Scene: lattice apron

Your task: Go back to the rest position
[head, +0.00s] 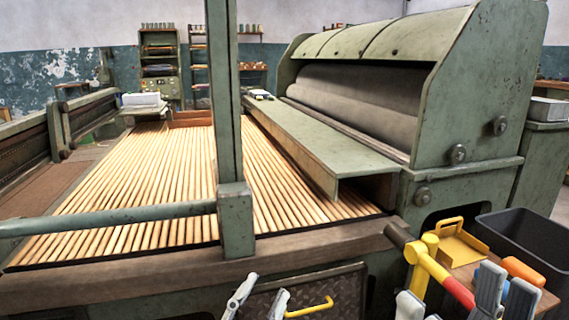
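My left gripper (266,285) shows at the bottom edge, in front of the machine's dark lower panel. Its two grey fingers stand apart with nothing between them, so it is open. My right gripper (507,280) is at the lower right, over a small wooden-topped stand. Its grey fingertips look apart, and I see nothing held between them. Its lower part is cut off by the picture edge.
A slatted wooden apron (130,185) fills the green machine's bed. A post (225,110) and rail (110,219) stand before it. At lower right are a yellow-and-red tool (432,265), a yellow tray (458,242), an orange object (522,270) and a black bin (525,240).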

